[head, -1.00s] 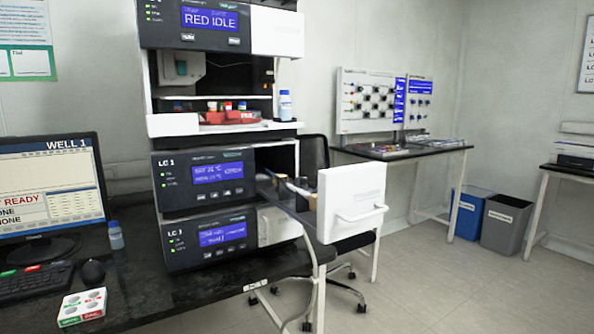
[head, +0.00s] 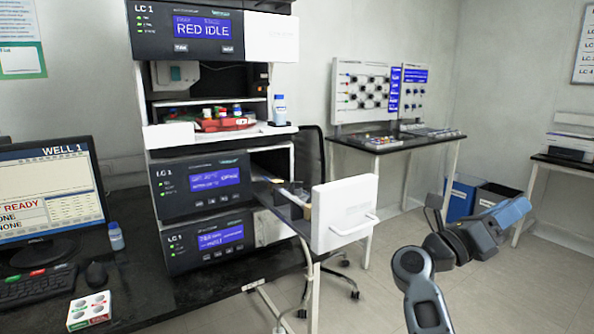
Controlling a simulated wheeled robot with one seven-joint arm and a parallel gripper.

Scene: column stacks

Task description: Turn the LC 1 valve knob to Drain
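The LC 1 column stack (head: 205,187) stands on the black bench left of centre. Its top module shows RED IDLE on a blue screen (head: 203,28), and two lower modules also carry LC 1 labels and blue screens. A compartment on its right side is pulled open, with a white front panel (head: 343,212) and a handle. My arm is at the lower right, well apart from the stack. Its end is too unclear to show open or shut fingers.
A monitor (head: 50,190), keyboard and mouse are on the left of the bench, with a small white box (head: 89,311) in front. The open compartment juts over the bench's right end, near a chair. Behind stand a panel table (head: 395,142) and bins (head: 463,199). Floor at the right is clear.

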